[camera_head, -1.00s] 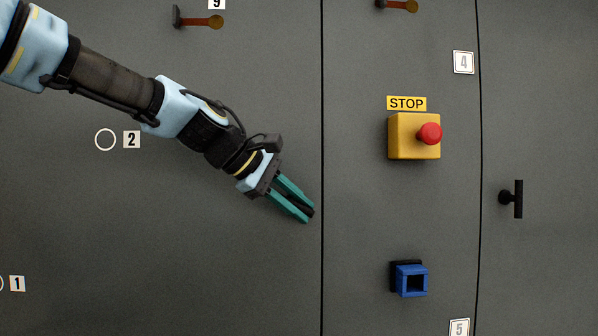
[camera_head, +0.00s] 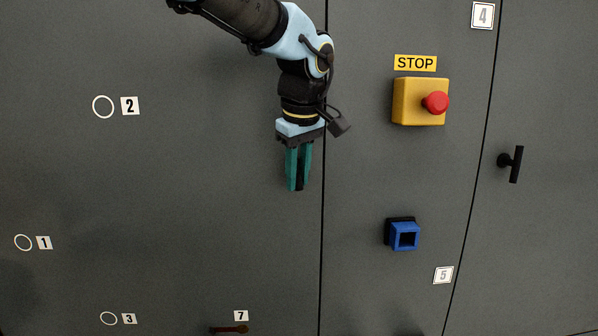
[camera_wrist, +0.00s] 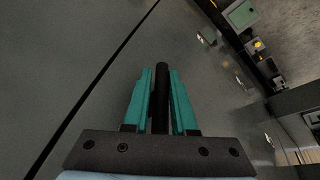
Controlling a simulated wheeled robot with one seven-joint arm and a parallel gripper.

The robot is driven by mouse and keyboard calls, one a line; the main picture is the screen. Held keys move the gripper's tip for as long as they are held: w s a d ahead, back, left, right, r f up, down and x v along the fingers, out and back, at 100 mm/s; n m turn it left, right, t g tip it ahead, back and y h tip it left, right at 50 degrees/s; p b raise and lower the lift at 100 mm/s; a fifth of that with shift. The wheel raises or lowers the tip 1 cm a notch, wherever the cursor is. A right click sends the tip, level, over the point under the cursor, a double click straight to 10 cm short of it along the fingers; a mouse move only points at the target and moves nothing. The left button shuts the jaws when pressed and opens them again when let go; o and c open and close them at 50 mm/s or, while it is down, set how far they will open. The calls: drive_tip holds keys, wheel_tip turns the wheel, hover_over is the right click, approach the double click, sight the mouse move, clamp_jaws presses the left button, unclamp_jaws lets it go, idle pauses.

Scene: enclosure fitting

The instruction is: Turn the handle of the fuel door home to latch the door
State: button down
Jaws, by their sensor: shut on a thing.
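My gripper (camera_head: 298,187) has teal fingers and points down in front of the large left grey panel, just left of a vertical seam. It is shut on a black rod (camera_wrist: 161,95), which lies between the fingers and reaches slightly past their tips in the wrist view. A black T-shaped handle (camera_head: 515,164) stands on the right grey panel, well to the right of my gripper and apart from it. A reddish-brown handle (camera_head: 230,329) by label 7 shows at the bottom edge. No label in view tells which handle is the fuel door's.
A yellow box with a red button (camera_head: 420,102) under a STOP sign and a blue square socket (camera_head: 404,236) stick out of the middle panel. White rings (camera_head: 103,106) mark the left panel. The wrist view shows other equipment (camera_wrist: 241,14) at upper right.

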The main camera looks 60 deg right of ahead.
drive_tip(key=shift+w+a+f+t+y, duration=0.15)
drive_tip(key=shift+w+f+t+y, duration=0.1)
drive_tip(key=shift+t+y, duration=0.5)
drive_tip(key=shift+w, duration=0.1)
drive_tip(key=c, duration=0.8)
unclamp_jaws()
drive_tip(key=shift+r, duration=0.15)
drive_tip(key=b+v, duration=0.2)
drive_tip(key=v, duration=0.9)
drive_tip(key=shift+b, duration=0.4)
